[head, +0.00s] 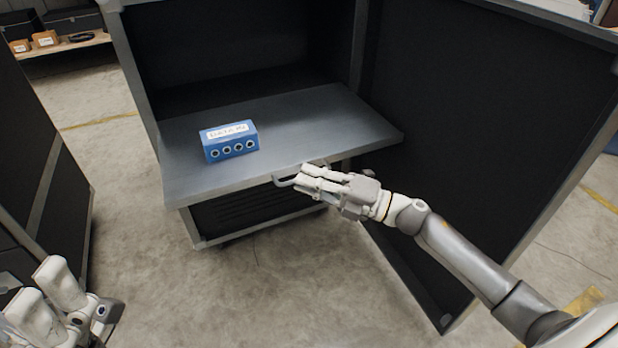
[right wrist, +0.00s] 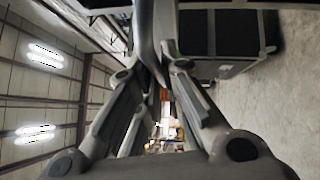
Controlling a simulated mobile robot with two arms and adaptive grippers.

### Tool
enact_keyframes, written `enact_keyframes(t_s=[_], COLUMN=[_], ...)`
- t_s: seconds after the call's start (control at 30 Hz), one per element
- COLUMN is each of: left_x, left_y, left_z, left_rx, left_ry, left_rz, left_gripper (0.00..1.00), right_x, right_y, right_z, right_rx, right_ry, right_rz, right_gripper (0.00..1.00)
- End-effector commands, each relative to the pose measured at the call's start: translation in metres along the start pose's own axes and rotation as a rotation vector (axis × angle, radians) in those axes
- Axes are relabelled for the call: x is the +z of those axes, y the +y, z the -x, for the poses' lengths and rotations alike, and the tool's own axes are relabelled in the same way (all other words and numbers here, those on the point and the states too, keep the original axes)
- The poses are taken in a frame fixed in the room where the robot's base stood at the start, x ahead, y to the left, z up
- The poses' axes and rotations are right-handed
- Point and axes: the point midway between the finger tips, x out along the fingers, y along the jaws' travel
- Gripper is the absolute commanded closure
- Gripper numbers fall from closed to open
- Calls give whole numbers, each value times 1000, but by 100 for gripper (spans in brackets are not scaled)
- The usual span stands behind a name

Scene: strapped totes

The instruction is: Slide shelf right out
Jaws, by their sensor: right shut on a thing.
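The grey shelf (head: 290,130) sticks out of the front of the dark cabinet, over the floor. A handle (head: 287,182) is on its front edge. My right gripper (head: 310,178) is shut on the handle at the shelf's front edge. In the right wrist view the fingers of my right gripper (right wrist: 160,75) close around a grey bar. A blue box (head: 229,141) with a white label and round sockets stands on the left part of the shelf. My left gripper (head: 45,290) is at the lower left, apart from the shelf, with its two fingers spread and nothing between them.
The cabinet door (head: 470,130) stands open on the right, beside my right arm. Another dark cabinet (head: 35,190) is at the left. A low rack with small boxes (head: 46,39) is at the back left. The concrete floor (head: 290,270) before the shelf is clear.

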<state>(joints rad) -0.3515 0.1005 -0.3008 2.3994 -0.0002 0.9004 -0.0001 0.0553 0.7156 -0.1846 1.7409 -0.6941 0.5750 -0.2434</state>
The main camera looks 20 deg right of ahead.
Motion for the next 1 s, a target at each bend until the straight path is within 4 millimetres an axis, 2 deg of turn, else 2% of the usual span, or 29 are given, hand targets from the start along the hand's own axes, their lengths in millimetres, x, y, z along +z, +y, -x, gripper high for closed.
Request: enact_keyframes(t_s=[0.07,0.1,0.27,0.67,0.87,1.0], left_x=[0,0,0,-1,0,0], left_y=[0,0,0,-1,0,0], left_z=[0,0,0,-2,-1,-1], left_rx=[0,0,0,0,0,0], left_ry=[0,0,0,6,3,3], left_rz=[0,0,0,-2,-1,-1], left_gripper=[25,25,25,25,25,25], right_x=[-5,-5,-4,-3,-3,-3], right_y=[-3,-3,-3,-2,-3,-3], right_z=[1,1,1,5,32,60], right_rx=[-3,-4,-3,-3,-6,-6], right_ry=[13,14,11,6,5,5], right_rz=[-5,-5,-4,-3,-5,-6], right_gripper=[100,90,70,70,70,70])
